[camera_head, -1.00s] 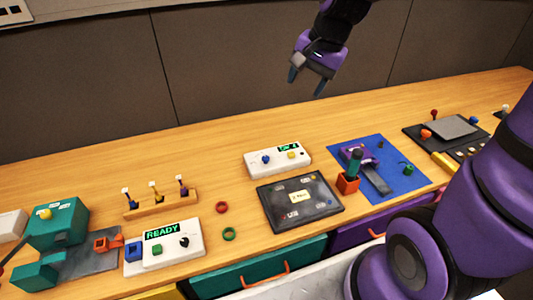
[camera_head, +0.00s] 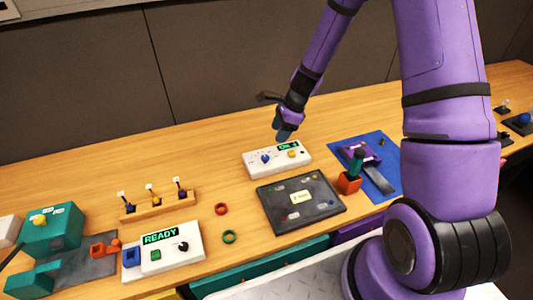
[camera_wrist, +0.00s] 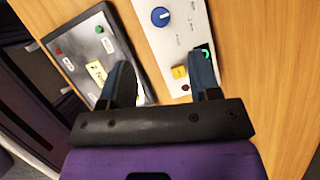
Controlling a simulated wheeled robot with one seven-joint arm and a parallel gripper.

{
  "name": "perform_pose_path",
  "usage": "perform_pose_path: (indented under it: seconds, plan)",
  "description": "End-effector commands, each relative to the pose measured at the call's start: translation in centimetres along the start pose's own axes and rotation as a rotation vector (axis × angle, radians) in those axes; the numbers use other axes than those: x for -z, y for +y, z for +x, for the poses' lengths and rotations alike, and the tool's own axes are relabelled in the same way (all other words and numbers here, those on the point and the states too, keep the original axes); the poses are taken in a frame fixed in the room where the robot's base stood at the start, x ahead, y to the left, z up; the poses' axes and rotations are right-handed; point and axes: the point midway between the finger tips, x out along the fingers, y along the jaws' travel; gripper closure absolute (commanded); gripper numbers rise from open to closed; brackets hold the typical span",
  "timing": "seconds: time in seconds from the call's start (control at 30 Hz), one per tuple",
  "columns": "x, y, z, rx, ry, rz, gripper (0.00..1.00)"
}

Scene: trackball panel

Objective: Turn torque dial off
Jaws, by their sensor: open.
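A white panel (camera_head: 277,165) in the middle of the bench carries a blue dial (camera_head: 265,158), a yellow button (camera_head: 292,154) and a lit green display (camera_head: 288,147). I cannot read which dial is labelled torque. My gripper (camera_head: 284,134) is open above the back edge of the middle panel, apart from it. In the wrist view my gripper (camera_wrist: 163,75) has its fingers spread, with the blue dial (camera_wrist: 160,16) beyond them and the yellow button (camera_wrist: 179,71) between them.
A dark tray (camera_head: 330,209) lies in front of the middle panel. A rack of toggle levers (camera_head: 160,202) stands to the left. Red and green rings lie between the panels.

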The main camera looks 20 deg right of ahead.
Motion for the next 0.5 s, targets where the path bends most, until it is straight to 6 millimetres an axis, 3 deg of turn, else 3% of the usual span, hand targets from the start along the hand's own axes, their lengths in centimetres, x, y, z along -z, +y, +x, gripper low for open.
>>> perform_pose_path:
  seconds: [0.17,0.5]
  plan:
    - [0.1,0.0,1.2,-0.003,-0.001,0.010,0.43]
    - [0.1,0.0,6.5,-0.004,-0.002,0.009,0.43]
